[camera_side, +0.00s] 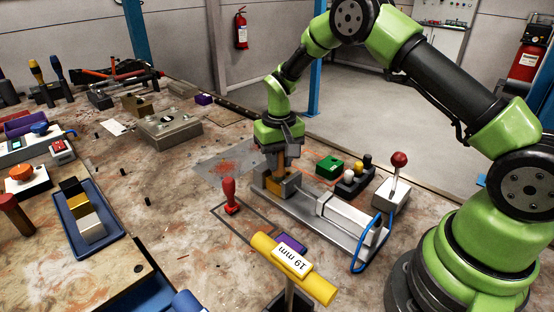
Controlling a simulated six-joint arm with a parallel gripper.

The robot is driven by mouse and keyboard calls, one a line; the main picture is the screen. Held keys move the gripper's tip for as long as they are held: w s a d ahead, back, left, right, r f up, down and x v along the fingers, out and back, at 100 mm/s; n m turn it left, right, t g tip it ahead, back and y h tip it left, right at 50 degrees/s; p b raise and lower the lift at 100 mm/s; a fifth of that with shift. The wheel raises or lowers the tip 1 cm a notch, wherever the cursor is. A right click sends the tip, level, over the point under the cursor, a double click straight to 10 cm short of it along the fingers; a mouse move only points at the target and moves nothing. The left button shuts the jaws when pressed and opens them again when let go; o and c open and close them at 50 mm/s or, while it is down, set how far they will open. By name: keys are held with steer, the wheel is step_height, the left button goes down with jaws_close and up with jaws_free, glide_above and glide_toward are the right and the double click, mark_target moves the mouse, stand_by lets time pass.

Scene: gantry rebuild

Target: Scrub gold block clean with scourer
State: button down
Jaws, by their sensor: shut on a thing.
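My gripper (281,162) points down over the left end of a grey metal fixture. It is shut on a narrow gold-orange piece (281,160). Directly below, a gold block (279,187) sits at the fixture's end beside a grey jaw. I cannot tell whether the held piece is part of that block, or whether it touches it. Another gold block (78,203) lies in the blue tray (105,238) at left, between a black block and a white one. I cannot clearly make out a scourer; the fingers and the fixture hide part of the spot.
The fixture's long cylinder (345,215) and blue hose (372,246) lie to the right. A red-handled tool (230,194) stands at left. A green box (329,166) and a red-knobbed lever (398,160) stand behind.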

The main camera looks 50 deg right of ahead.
steer(key=shift+a, duration=0.95)
steer(key=d, duration=0.2)
steer(key=shift+d, duration=0.3)
steer(key=shift+a+r, duration=0.1)
steer(key=shift+r, duration=3.95)
